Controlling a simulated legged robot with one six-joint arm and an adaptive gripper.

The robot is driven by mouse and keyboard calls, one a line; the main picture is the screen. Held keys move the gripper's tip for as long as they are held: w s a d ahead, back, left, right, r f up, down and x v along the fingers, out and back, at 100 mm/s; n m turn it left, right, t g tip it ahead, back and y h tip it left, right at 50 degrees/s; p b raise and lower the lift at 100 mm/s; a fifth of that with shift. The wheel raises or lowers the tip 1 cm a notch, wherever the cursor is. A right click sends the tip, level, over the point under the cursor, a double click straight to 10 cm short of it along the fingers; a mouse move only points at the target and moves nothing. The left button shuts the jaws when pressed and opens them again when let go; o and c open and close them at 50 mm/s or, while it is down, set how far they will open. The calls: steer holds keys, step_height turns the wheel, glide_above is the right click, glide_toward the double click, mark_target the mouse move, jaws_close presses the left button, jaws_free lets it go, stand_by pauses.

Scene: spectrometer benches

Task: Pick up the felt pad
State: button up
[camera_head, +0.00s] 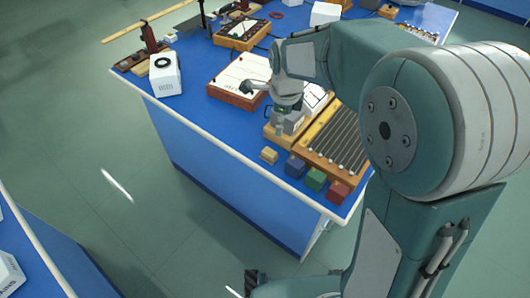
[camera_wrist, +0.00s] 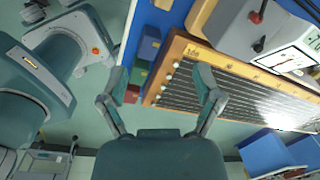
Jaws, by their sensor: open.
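I cannot make out a felt pad for certain in either view. A small yellow-tan block (camera_head: 269,156) lies near the front edge of the blue table (camera_head: 210,130) in the head view, but I cannot tell whether it is the pad. In the wrist view my gripper (camera_wrist: 162,80) is open, its two fingers spread with nothing between them. Beyond the fingers are the edge of a wooden box and cubes on the table. In the head view my arm reaches over the table and covers part of it.
A blue cube (camera_head: 295,166), green cube (camera_head: 315,180) and red cube (camera_head: 338,193) line the edge beside a wooden box with dark rods (camera_head: 338,140). Behind are a white-topped box (camera_head: 240,78) and a white device (camera_head: 165,75). Open floor (camera_head: 110,170) lies left of the table.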

steer(key=w+a+f+m+g, duration=0.1)
steer(key=w+a+f+m, duration=0.15)
steer(key=f+m, duration=0.35)
steer(key=n, duration=0.1)
glide_above(270, 152)
steer(key=a, duration=0.2)
step_height(270, 152, down, 6)
steer(key=shift+r, duration=0.25)
steer(key=shift+d+f, duration=0.2)
steer(key=shift+f, duration=0.15)
steer(key=shift+d+f, duration=0.2)
steer(key=shift+d, duration=0.1)
steer(key=f, duration=0.2)
steer(key=d+f, duration=0.1)
steer(key=f, duration=0.1)
steer(key=shift+d+f, duration=0.15)
steer(key=shift+f, duration=0.1)
steer(key=shift+w+a+f, duration=0.1)
steer(key=shift+a+f, duration=0.15)
steer(key=shift+a, duration=0.2)
steer(key=shift+d, duration=0.35)
steer(key=c, duration=1.1)
